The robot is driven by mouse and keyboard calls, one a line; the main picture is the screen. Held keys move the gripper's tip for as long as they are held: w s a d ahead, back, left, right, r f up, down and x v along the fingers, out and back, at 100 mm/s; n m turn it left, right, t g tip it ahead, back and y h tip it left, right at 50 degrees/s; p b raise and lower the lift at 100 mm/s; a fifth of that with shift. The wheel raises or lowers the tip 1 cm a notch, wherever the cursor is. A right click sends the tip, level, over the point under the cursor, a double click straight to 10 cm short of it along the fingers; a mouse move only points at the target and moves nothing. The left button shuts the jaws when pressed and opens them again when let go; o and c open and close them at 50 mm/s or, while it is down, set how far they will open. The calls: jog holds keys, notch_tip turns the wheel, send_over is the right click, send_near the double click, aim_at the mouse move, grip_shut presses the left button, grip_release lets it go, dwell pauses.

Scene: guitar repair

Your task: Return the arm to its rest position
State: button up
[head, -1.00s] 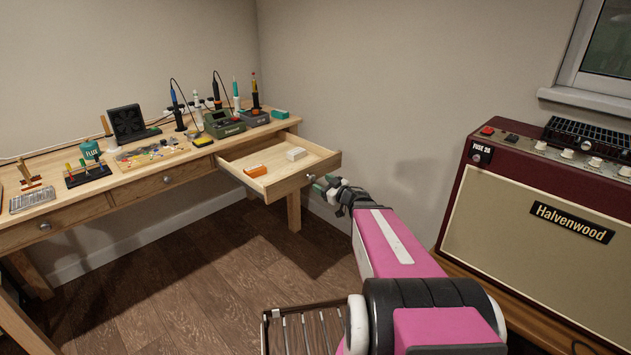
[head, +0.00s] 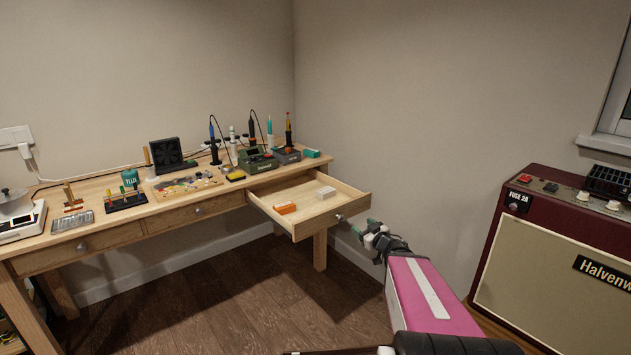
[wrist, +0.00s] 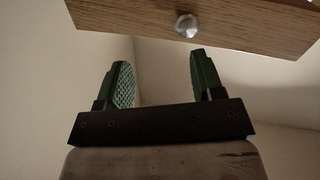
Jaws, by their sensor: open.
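My gripper (head: 366,230) is at the end of my pink arm, just right of and below the front of the open drawer (head: 353,207). In the wrist view my gripper (wrist: 158,82) shows two green fingers spread apart with nothing between them. The drawer front (wrist: 240,22) with its round metal knob (wrist: 187,25) is above the fingertips there, apart from them. The drawer is pulled out from the right end of the wooden workbench.
A maroon amplifier (head: 545,245) stands at the right. The workbench (head: 100,219) carries soldering tools, a fan (head: 166,154), a green station (head: 257,160) and a scale (head: 18,215). The dark wood floor (head: 230,295) before the bench is clear.

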jog(key=s+d+f+m+g+h, duration=0.2)
jog(key=d+f+m+g+h, duration=0.2)
jog(key=f+m+g+h, duration=0.5)
jog(key=s+a+f+n+g+y, duration=0.1)
jog(key=s+a+f+g, duration=0.1)
jog(key=s+a+g, duration=0.5)
jog(key=s+a, duration=0.3)
jog(key=s, duration=0.4)
jog(key=shift+f+n+y, duration=0.2)
jog(key=shift+n+y, duration=0.1)
jog(key=shift+y, duration=0.1)
